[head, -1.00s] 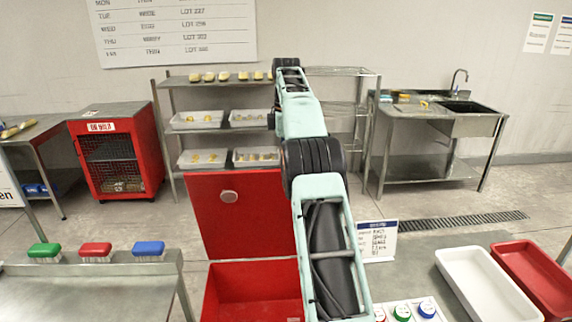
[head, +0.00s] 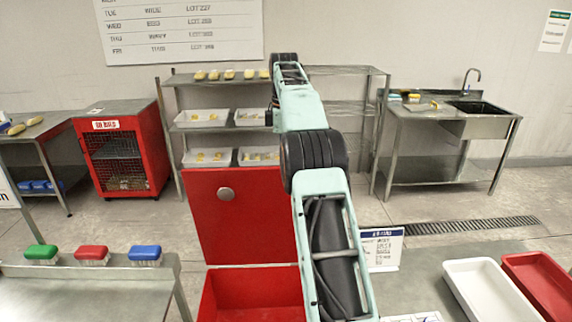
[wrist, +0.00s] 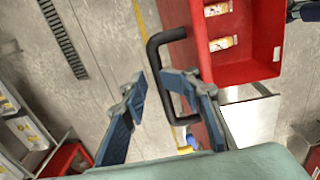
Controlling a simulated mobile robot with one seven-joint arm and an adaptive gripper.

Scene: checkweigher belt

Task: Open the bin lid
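The red bin (head: 250,292) stands at the bottom middle of the head view. Its red lid (head: 238,218) stands upright at the back, with a round grey disc on it, and the bin's mouth is uncovered. In the wrist view, a black bar handle (wrist: 155,65) runs beside the red lid panel (wrist: 181,62). My gripper (wrist: 165,88) has its two blue fingers spread apart. The right finger overlaps the handle in the picture; I cannot tell whether they touch. The left finger is clear of it. In the head view my arm hides my gripper.
The red bin interior in the wrist view (wrist: 240,30) holds packs with orange labels. White and red trays (head: 490,290) lie at right. Several brushes (head: 92,253) line the left table. A rack (head: 222,76), red cabinet (head: 122,150) and sink (head: 478,108) stand behind.

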